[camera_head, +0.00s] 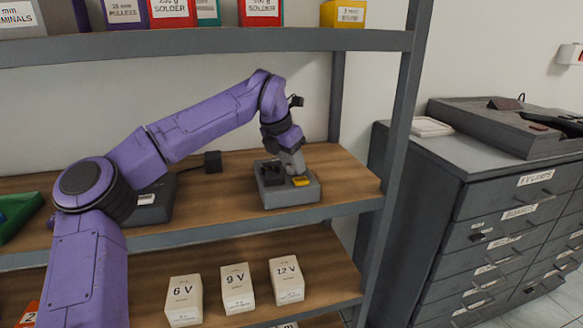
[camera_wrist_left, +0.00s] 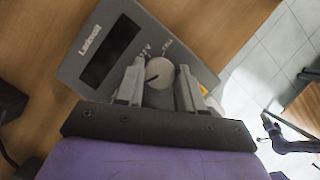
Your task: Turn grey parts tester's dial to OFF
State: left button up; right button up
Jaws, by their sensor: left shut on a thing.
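The grey parts tester (camera_head: 290,195) sits on the wooden middle shelf, near its right end. In the left wrist view the tester (camera_wrist_left: 190,45) shows a dark display (camera_wrist_left: 110,50) and a round grey dial (camera_wrist_left: 160,72). The dial has a dark pointer line toward the lower left in that view. Small markings beside the dial are too small to read surely. My left gripper (camera_head: 296,168) reaches down onto the tester from above. Its two fingers are on either side of the dial, shut on it. In the head view the gripper hides the dial.
The upper shelf board (camera_head: 200,41) runs above my left arm, and a grey post (camera_head: 397,120) stands to the right. A dark box (camera_head: 155,203) and a small black block (camera_head: 213,161) share the middle shelf. White voltage boxes (camera_head: 238,288) stand below. A drawer cabinet (camera_head: 470,215) is at right.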

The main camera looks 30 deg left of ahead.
pick_arm(q)
jog(key=shift+n, duration=0.5)
jog(key=o, duration=0.8)
jog(key=shift+c, duration=0.2)
